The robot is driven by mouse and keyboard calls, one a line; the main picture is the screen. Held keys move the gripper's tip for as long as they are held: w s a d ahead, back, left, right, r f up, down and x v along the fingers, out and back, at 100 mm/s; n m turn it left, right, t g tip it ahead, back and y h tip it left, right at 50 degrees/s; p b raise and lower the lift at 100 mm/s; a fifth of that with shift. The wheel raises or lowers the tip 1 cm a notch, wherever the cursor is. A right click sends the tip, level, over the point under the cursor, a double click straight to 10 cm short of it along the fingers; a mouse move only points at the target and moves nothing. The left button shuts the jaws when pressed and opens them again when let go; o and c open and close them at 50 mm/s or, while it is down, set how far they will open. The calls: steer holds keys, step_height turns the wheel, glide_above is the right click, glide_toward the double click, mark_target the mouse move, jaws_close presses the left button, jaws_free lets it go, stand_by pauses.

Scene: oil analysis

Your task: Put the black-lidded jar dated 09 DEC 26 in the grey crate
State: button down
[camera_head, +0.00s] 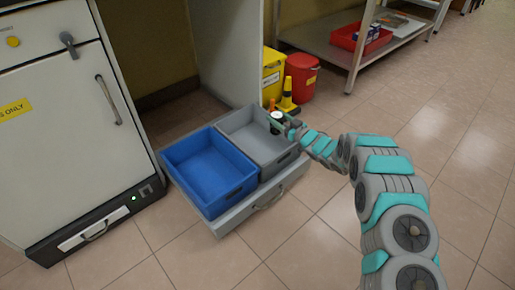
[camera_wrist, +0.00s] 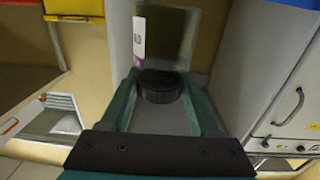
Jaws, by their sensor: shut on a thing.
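My gripper (camera_head: 279,121) is over the grey crate (camera_head: 236,124), near its right side. It is shut on a small jar, which shows as a dark and pale shape (camera_head: 276,127). In the wrist view, the jar's black lid (camera_wrist: 160,88) sits between the two green fingers of my gripper (camera_wrist: 163,92). A pale label with a purple part (camera_wrist: 139,42) shows beside the clear body; its date cannot be read. Whether the jar touches the crate floor cannot be told. No other jar shows clearly in the crate.
A blue crate (camera_head: 238,189) stands left of the grey one, both on a pulled-out grey drawer (camera_head: 262,206). A yellow bin (camera_head: 273,72), a red bin (camera_head: 301,79) and a yellow cone (camera_head: 287,97) stand behind. A white cabinet (camera_head: 65,120) is at left. Floor at front is clear.

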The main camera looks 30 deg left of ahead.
steer(key=shift+s+a+f+g, duration=0.3)
steer(key=shift+s+a+f, duration=0.15)
steer(key=shift+f, duration=0.1)
step_height(320, 180, down, 10)
steer(key=shift+b, duration=0.3)
steer(key=shift+f, duration=0.15)
steer(key=shift+f+n+b, duration=0.3)
steer(key=shift+f, duration=0.2)
steer(key=shift+c, duration=0.6)
jaws_free()
steer(key=shift+f, duration=0.15)
steer(key=v, duration=0.4)
steer(key=r+v, duration=0.1)
steer(key=v, duration=0.3)
steer(key=p+v, duration=0.1)
steer(key=v, duration=0.3)
steer(key=shift+r, duration=0.25)
